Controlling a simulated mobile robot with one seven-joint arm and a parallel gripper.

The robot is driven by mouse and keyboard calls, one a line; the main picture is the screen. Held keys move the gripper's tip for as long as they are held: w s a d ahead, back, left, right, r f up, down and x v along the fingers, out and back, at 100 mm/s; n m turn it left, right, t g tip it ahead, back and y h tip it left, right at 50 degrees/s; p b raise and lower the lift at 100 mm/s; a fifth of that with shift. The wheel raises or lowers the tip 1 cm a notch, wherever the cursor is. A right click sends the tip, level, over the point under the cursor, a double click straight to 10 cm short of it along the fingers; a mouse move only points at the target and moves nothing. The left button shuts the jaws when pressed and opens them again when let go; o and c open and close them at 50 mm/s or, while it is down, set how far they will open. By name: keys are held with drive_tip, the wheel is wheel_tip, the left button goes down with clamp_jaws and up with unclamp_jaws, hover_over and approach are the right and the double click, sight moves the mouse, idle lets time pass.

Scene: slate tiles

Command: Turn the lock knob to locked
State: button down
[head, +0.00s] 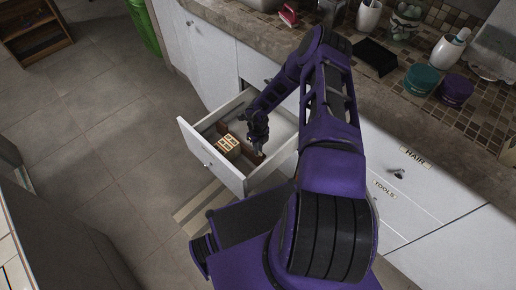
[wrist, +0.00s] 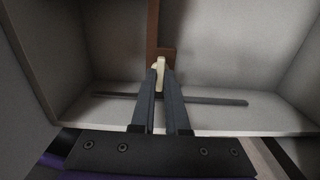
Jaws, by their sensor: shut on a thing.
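My gripper (head: 260,152) reaches down into an open white drawer (head: 237,178) in the head view. In the wrist view its two fingers (wrist: 161,78) are closed on a small cream piece (wrist: 160,66), which sticks up between the fingertips. The piece looks like the lock knob, but its lower part is hidden by the fingers and I cannot tell which way it is turned. It stands at the end of a brown strip (wrist: 153,32) in the drawer. No lock marking is readable.
A cream patterned box (head: 228,143) lies in the drawer, left of my gripper. A thin dark bar (wrist: 215,100) runs across near the drawer's wall. Labelled drawers (head: 385,190) are at right, below a counter (head: 390,110) holding cups and tubs. Grey floor (head: 90,130) is open at left.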

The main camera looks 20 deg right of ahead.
drive_tip(key=c, duration=0.9)
unclamp_jaws()
drive_tip(key=shift+r, duration=0.15)
wheel_tip(320, 180, up, 17)
drive_tip(key=p, duration=0.3)
drive_tip(key=shift+r, duration=0.1)
drive_tip(key=shift+w, duration=0.1)
